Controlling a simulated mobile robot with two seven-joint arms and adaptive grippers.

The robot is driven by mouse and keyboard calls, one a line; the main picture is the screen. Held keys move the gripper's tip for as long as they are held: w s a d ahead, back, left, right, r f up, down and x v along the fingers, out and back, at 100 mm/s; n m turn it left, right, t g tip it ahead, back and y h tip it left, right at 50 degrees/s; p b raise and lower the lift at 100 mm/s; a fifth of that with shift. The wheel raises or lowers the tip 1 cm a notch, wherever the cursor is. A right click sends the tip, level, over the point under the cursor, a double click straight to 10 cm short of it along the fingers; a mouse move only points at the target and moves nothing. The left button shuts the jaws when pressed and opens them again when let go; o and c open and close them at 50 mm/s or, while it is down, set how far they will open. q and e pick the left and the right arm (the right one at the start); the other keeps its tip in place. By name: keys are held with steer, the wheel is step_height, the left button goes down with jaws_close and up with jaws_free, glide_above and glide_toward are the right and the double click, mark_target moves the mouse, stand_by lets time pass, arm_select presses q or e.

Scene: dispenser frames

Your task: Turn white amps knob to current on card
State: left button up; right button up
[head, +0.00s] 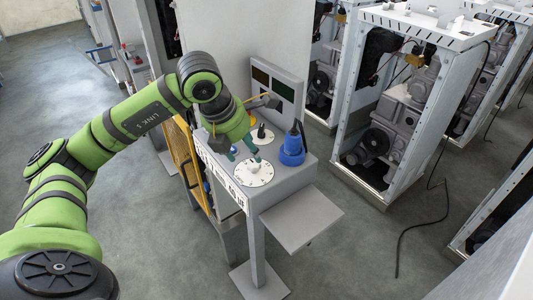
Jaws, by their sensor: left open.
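The white knob (254,168) sits on a round white dial (267,178) with dark marks around its rim, on the grey console top. My left gripper (244,154) hangs over this dial, just behind the knob in the picture, with its teal fingertips apart. One fingertip is close to the knob; I cannot tell whether it touches. The marks are too small to read. No card can be clearly made out. My right gripper is out of view.
A second dial with a black knob (261,131) lies behind. A blue cylindrical device (292,148) stands at the right of the console. A grey shelf (301,216) juts out in front.

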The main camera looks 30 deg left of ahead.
mark_target(253, 164)
arm_select(q)
step_height(253, 164, down, 2)
steer(key=shift+w+f+p, duration=0.15)
steer(key=shift+f+p, duration=0.05)
steer(key=shift+p, duration=0.25)
steer(key=shift+x, duration=1.15)
steer(key=shift+w+f+p, duration=0.25)
steer(key=shift+w+p, duration=0.05)
steer(key=shift+d+f, duration=0.1)
steer(key=c, duration=1.1)
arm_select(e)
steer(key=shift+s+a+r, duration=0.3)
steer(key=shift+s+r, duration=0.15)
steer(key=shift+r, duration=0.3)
